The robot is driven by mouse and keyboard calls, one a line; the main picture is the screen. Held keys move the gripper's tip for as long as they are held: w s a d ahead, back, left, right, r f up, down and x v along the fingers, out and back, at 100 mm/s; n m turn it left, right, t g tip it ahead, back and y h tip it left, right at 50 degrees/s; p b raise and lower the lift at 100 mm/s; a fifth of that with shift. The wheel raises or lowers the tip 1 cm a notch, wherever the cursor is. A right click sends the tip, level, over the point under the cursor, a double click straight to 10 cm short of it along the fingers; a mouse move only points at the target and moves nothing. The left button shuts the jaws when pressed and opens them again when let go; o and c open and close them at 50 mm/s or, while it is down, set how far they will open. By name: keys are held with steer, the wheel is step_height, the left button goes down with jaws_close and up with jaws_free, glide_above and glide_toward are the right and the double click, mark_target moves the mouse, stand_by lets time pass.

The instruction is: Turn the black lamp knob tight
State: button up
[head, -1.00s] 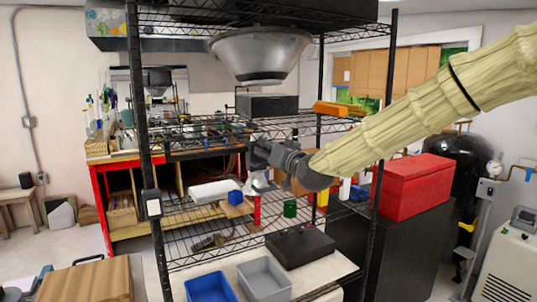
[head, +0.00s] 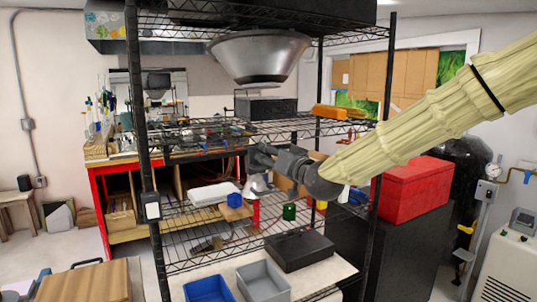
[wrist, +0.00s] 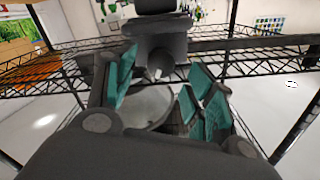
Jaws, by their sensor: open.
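My gripper (head: 262,158) is at the shelf rack, at the end of the pale-sleeved arm that comes in from the right. In the wrist view its fingers with teal pads (wrist: 158,92) stand apart, with a gap between them. A pale, shiny lamp shade (head: 258,184) hangs just below the gripper in the head view. A rounded grey surface, perhaps the same shade, shows between the fingers in the wrist view. A dark grey block (wrist: 160,45) with a small pale round end lies just beyond the fingers. I cannot make out the black knob clearly; contact cannot be told.
Black wire shelves and posts (head: 143,110) surround the gripper closely. A metal bowl-shaped hood (head: 260,55) hangs above. A red box (head: 412,186) stands to the right.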

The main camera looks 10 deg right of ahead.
steer(key=v, duration=0.8)
steer(key=shift+s, duration=0.25)
steer(key=shift+d, duration=0.1)
